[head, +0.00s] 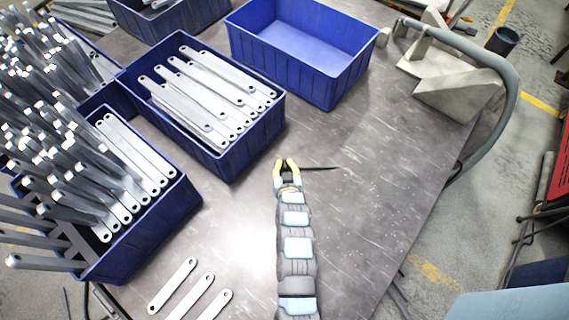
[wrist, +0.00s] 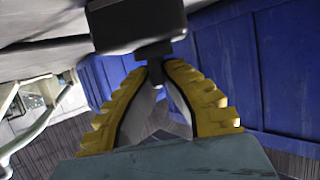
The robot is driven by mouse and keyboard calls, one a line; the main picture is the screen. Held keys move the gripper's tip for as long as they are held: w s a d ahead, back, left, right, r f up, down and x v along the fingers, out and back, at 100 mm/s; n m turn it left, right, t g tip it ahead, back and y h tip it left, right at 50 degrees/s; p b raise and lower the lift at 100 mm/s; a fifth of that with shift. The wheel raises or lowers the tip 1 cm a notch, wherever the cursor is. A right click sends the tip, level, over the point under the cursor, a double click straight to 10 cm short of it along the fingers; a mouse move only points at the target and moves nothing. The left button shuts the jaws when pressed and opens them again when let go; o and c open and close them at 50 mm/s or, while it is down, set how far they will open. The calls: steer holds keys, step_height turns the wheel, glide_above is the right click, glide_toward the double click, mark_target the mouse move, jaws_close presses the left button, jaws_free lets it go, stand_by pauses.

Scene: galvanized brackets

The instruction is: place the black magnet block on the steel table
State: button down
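In the wrist view, the black magnet block (wrist: 137,22) is a dark box at the top with a short narrow stem. My gripper (wrist: 156,68) has its yellow-backed fingertips closed on that stem, from both sides. In the head view, my gripper (head: 287,162) is over the middle of the steel table (head: 365,180), right of the bins; the block cannot be made out there. A thin dark streak lies just right of the fingertips; I cannot tell whether it is shadow. Whether the block touches the table cannot be told.
A blue bin of flat brackets (head: 235,155) stands left of my gripper, and an empty blue bin (head: 300,45) behind it. Another bin (head: 140,235) and piled brackets fill the left. Loose brackets (head: 195,297) lie in front. A grey fixture (head: 440,80) with a hose stands back right. The table's right-middle is clear.

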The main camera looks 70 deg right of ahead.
steer(key=c, duration=1.2)
jaws_free()
steer(key=shift+c, duration=0.2)
steer(key=shift+f, duration=0.1)
steer(key=p+v, duration=0.1)
steer(key=v, duration=1.1)
steer(key=shift+w, duration=0.1)
